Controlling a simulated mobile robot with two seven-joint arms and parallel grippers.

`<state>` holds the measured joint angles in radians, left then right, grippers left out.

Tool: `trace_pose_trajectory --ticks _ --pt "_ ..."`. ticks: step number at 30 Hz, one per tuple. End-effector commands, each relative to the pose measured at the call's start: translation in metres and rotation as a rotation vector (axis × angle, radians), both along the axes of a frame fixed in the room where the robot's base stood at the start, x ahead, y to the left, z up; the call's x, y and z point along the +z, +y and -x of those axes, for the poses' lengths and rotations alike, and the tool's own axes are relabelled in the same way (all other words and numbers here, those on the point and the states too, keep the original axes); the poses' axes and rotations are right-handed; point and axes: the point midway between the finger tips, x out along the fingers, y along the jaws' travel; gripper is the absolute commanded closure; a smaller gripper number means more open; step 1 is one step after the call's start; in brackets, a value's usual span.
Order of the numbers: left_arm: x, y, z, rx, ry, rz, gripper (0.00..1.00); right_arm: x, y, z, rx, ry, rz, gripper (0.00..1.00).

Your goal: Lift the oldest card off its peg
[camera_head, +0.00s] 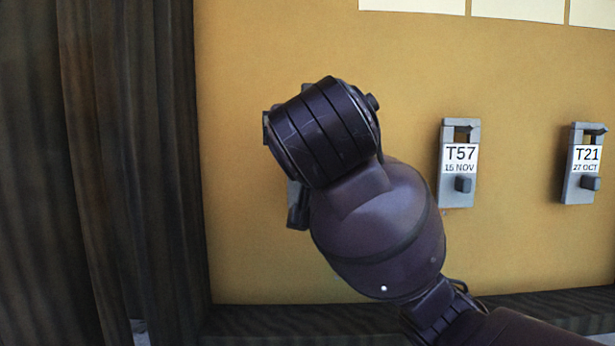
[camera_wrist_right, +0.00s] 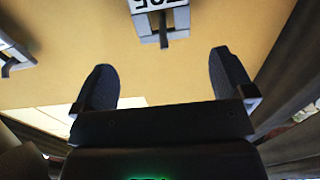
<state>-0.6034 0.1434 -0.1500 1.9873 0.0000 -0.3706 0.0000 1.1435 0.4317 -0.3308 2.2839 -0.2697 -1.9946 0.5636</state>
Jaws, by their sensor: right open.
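Card T57 (camera_head: 460,159), dated 15 NOV, hangs on a grey holder with a peg in the head view. Card T21 (camera_head: 587,160), dated 27 OCT, hangs on a similar holder to its right. In the right wrist view my right gripper (camera_wrist_right: 162,60) is open and empty. A third card (camera_wrist_right: 178,18) shows upside down just beyond the fingertips, apart from them. Its label is cut off and its date is out of view. My left gripper is not in view.
The holders are on a yellow-tan board (camera_head: 520,80). White sheets (camera_head: 520,8) line its top edge. A dark ribbed surface (camera_head: 120,150) borders it on the left, and a dark ledge (camera_head: 260,322) runs below. Another grey holder (camera_wrist_right: 14,58) shows at left in the right wrist view.

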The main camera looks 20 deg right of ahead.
Motion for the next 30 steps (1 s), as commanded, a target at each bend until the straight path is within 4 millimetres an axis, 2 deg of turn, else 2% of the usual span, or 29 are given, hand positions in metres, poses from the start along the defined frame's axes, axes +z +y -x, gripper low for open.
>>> trace_pose_trajectory --ticks 3,11,21,30 --pt "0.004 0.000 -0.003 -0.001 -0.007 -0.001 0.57 0.000 -0.004 -0.015 -0.003 0.003 0.000 0.00" --pt "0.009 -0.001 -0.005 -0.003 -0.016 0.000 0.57 0.000 -0.008 -0.029 -0.003 0.003 0.001 0.00" --pt "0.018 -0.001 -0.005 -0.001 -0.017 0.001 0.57 -0.003 -0.016 -0.069 -0.002 0.003 0.000 0.00" --pt "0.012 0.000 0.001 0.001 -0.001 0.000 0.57 -0.004 -0.016 -0.073 0.000 0.003 -0.001 0.00"
